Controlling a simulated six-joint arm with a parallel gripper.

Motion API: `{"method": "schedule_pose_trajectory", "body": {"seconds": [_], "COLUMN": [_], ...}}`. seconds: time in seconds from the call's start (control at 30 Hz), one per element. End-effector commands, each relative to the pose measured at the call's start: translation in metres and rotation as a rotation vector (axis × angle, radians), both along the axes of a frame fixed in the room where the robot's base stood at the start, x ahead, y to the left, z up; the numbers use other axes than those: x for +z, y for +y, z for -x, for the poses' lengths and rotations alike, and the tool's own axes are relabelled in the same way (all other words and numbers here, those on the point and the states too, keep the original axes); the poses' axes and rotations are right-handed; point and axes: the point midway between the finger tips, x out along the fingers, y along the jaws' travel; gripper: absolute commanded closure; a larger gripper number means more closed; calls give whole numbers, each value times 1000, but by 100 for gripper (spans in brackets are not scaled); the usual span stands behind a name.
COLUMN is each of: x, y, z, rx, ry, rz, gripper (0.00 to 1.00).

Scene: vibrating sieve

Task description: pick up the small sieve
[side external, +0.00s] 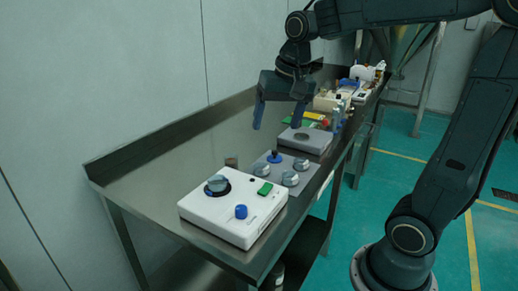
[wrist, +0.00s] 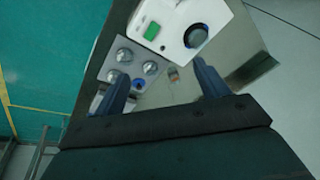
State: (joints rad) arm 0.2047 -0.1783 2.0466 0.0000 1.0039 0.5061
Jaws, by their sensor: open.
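My gripper (side external: 277,127) is open and empty, fingers pointing down, above the bench near the grey plate (side external: 312,173). In the wrist view its two fingers (wrist: 158,70) stand wide apart. Several round silver pieces sit on the plate, one of them at the front (side external: 290,179); another shows in the wrist view (wrist: 124,55). A dark blue round piece (side external: 274,157) is at the plate's back corner. A round grey-topped piece (side external: 217,183) sits on a black ring on the white machine (side external: 222,210). I cannot tell which of these is the small sieve.
The white machine has a blue knob (side external: 241,211) and a green panel (side external: 265,188). A small brownish piece (side external: 231,162) stands on the bench behind it. A grey box (side external: 304,138) and more items crowd the far end. The bench (side external: 150,176) is bare at back left.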

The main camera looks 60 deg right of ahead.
Motion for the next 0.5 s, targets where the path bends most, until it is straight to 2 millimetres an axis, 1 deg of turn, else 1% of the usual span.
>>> {"method": "schedule_pose_trajectory", "body": {"seconds": [0.03,0.27,0.5], "x": [-3,-19,-46], "y": [-7,-41,-80], "z": [-10,-51,-88], "rx": [-44,-254,-475], "ry": [17,72,131], "rz": [-12,-60,-105], "gripper": [26,26,26]}}
